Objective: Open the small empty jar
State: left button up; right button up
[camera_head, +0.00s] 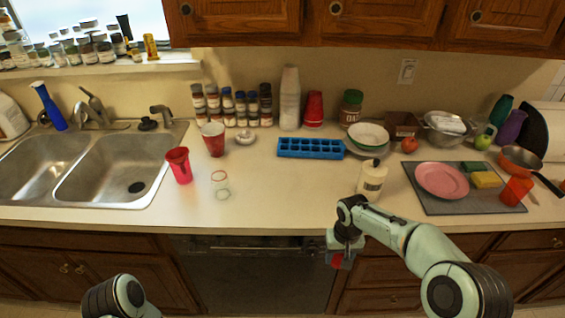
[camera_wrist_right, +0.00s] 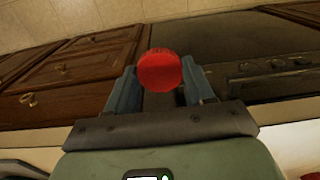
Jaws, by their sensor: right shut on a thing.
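A small clear, empty glass jar (camera_head: 220,185) stands upright on the counter between the sink and the blue tray; I see no lid on its top. My right gripper (camera_head: 338,258) is in front of the counter's front edge, below the counter top and well to the right of the jar. It is shut on a round red lid (camera_head: 337,261). In the right wrist view the red lid (camera_wrist_right: 160,70) sits between the two fingers of the right gripper (camera_wrist_right: 158,85). Of my left arm only a link shows at the lower left; its gripper is out of view.
A pink-red cup (camera_head: 179,165) stands left of the jar, and a red patterned cup (camera_head: 213,139) behind it. A white pump bottle (camera_head: 371,178) stands near the right arm. A blue ice tray (camera_head: 310,149) lies farther back. The front counter between jar and bottle is clear.

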aim_at(221, 188)
jog(key=k+l+u, duration=0.1)
jog(key=l+u, duration=0.3)
jog(key=k+l+u, duration=0.1)
jog(key=l+u, duration=0.15)
jog(key=u, duration=0.15)
